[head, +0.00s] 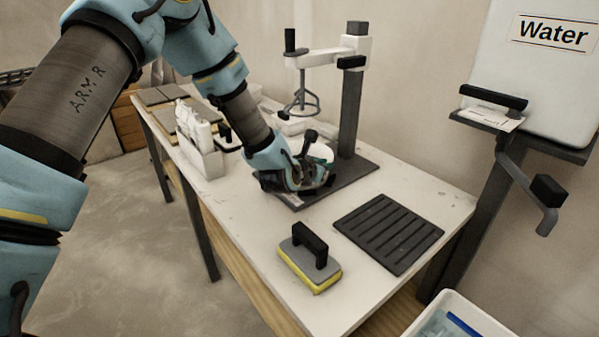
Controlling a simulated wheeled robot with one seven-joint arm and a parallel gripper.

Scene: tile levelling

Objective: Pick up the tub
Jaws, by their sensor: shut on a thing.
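My gripper (312,186) is low over the dark base plate of the mixer stand, in the middle of the white workbench. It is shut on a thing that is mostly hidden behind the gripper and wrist. A white rounded part (321,152) shows just behind the fingers; it looks like the tub, seen only in part. I cannot tell whether it rests on the plate or is lifted clear.
The mixer stand (350,105) with its whisk rises behind my gripper. A yellow-grey sponge float (310,257) and a dark slotted mat (389,233) lie in front. A white box (200,150) stands left. A water tank (535,75) and a bin (458,312) are right.

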